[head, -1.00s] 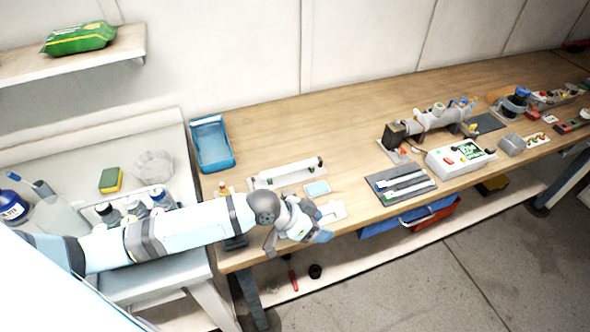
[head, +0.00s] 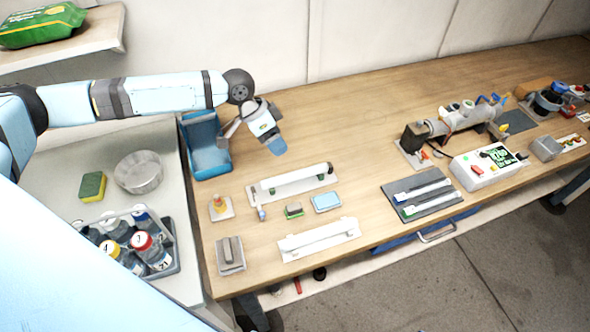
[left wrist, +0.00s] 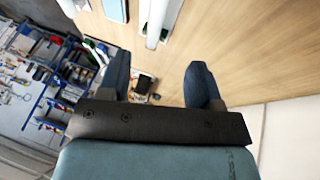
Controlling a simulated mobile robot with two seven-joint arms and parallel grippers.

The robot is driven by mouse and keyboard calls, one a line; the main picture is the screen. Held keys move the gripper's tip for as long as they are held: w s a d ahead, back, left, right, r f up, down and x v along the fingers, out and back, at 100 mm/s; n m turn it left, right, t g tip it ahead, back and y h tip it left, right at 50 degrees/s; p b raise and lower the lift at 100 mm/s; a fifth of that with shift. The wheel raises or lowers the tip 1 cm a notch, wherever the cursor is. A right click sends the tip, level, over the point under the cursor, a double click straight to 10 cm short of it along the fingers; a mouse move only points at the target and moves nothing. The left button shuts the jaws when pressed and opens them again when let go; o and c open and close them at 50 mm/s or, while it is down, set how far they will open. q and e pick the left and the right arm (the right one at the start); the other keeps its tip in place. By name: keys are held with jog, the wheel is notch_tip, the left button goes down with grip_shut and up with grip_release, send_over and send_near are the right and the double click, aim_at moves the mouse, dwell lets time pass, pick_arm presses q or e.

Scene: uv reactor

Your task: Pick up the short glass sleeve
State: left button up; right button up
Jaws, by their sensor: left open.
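My left gripper (head: 277,146) is open and empty above the back left of the bench, by the blue bin. Its two spread fingers show in the left wrist view (left wrist: 160,84). A whitish tube with a dark end cap (head: 295,178) lies on a white stand (head: 318,184), in front of the gripper and apart from it. A tube-like white piece also shows beyond the fingers in the left wrist view (left wrist: 160,18). A dark mat (head: 428,203) holds two slim pale strips (head: 424,190). I cannot tell which piece is the short glass sleeve. My right gripper is not in view.
A blue bin (head: 184,127) stands at the bench's left end. A white holder (head: 320,238) lies near the front edge, with small blocks and a blue-topped pad (head: 326,201) behind it. A grey reactor tube (head: 455,122) and control box (head: 488,167) stand right. The back middle is clear.

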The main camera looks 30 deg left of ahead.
pick_arm(q)
send_over(294, 172)
jog(key=a, duration=0.2)
notch_tip(294, 172, down, 5)
jog(key=shift+a+f+p, duration=0.1)
jog(key=shift+f+p, duration=0.05)
jog(key=shift+p, duration=0.15)
jog(key=shift+d+f, duration=0.2)
jog(key=shift+f, duration=0.3)
jog(key=x, duration=0.1)
jog(key=p+x, duration=0.1)
jog(key=x, duration=0.1)
jog(key=shift+s+f, duration=0.25)
jog(key=shift+s, duration=0.05)
jog(key=shift+w+d+f, duration=0.15)
jog(key=shift+d+f, duration=0.15)
jog(key=shift+f, duration=0.25)
jog(key=shift+c, duration=1.1)
jog(key=c, duration=0.8)
